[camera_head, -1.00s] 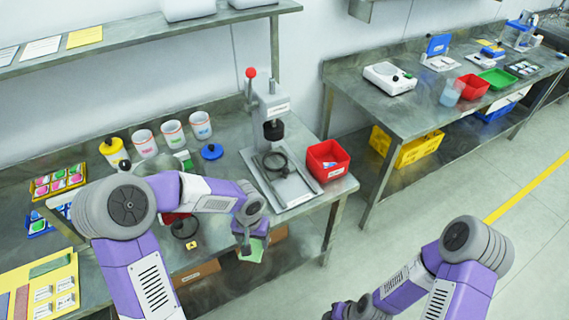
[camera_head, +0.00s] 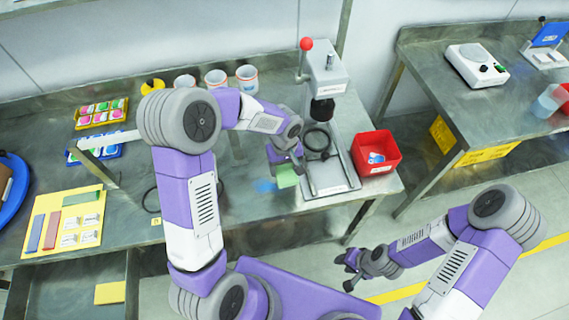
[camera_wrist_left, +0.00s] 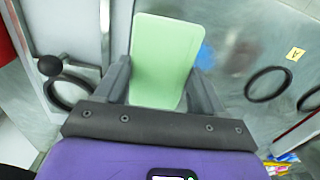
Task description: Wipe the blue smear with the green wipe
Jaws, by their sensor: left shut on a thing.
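The green wipe (camera_head: 287,177) is held in my left gripper (camera_head: 284,164), beside the base of the press. In the left wrist view the wipe (camera_wrist_left: 163,62) stands out flat between the two fingers (camera_wrist_left: 162,88). The blue smear (camera_head: 264,186) is on the metal tabletop, just left of the wipe. It also shows in the left wrist view (camera_wrist_left: 205,56) as a patch right of the wipe. I cannot tell whether the wipe touches the table. My right gripper (camera_head: 352,261) is off the table, in front of it over the floor; its jaw opening is unclear.
The press (camera_head: 325,115) with its red knob stands right of the wipe. A red bin (camera_head: 376,153) is at the table's right end. White cups (camera_head: 216,80) stand behind my left arm. A yellow board (camera_head: 64,222) lies at the left. The tabletop around the smear is mostly clear.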

